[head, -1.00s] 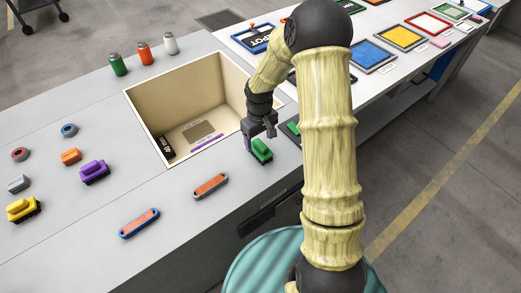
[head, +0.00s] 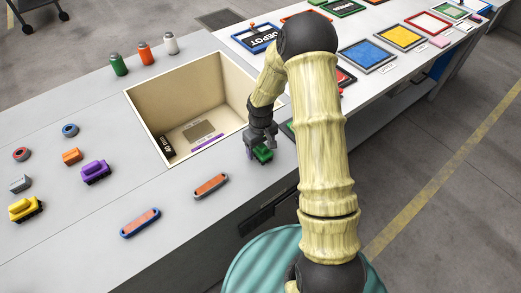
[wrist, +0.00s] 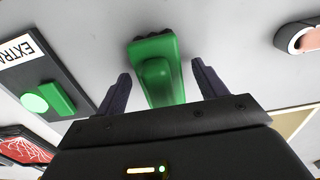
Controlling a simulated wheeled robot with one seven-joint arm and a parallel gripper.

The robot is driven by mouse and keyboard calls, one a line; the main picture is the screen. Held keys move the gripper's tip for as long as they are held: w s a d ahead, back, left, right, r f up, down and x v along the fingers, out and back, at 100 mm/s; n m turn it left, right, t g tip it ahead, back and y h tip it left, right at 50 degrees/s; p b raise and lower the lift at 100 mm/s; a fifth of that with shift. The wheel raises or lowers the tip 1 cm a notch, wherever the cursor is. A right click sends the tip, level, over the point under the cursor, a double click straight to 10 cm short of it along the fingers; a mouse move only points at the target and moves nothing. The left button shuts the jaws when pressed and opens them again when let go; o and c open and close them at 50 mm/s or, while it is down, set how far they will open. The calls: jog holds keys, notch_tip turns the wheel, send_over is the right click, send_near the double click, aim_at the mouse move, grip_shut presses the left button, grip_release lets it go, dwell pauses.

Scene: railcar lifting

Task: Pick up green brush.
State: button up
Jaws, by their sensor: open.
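The green brush (head: 264,154) lies on the grey bench top, just right of the open recessed bin (head: 190,106). It looks like a green block with a rounded raised part, and its top is partly hidden by my gripper in the head view. My gripper (head: 258,148) is open over it. In the wrist view, the brush (wrist: 158,70) shows between the two dark fingers of my gripper (wrist: 160,74), with a gap on each side. Its near end is hidden behind the gripper body.
Purple (head: 95,172) and yellow (head: 24,208) engine-like toys stand at left. Three shakers (head: 144,52) stand behind the bin. A dark board marked EXTRA (wrist: 40,75) lies beside the brush.

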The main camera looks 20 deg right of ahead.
jog(key=c, duration=1.1)
notch_tip(320, 180, up, 10)
jog(key=shift+r, duration=0.1)
jog(key=shift+c, duration=0.2)
jog(key=o, duration=0.3)
jog(key=shift+c, duration=0.6)
jog(key=shift+d, duration=0.1)
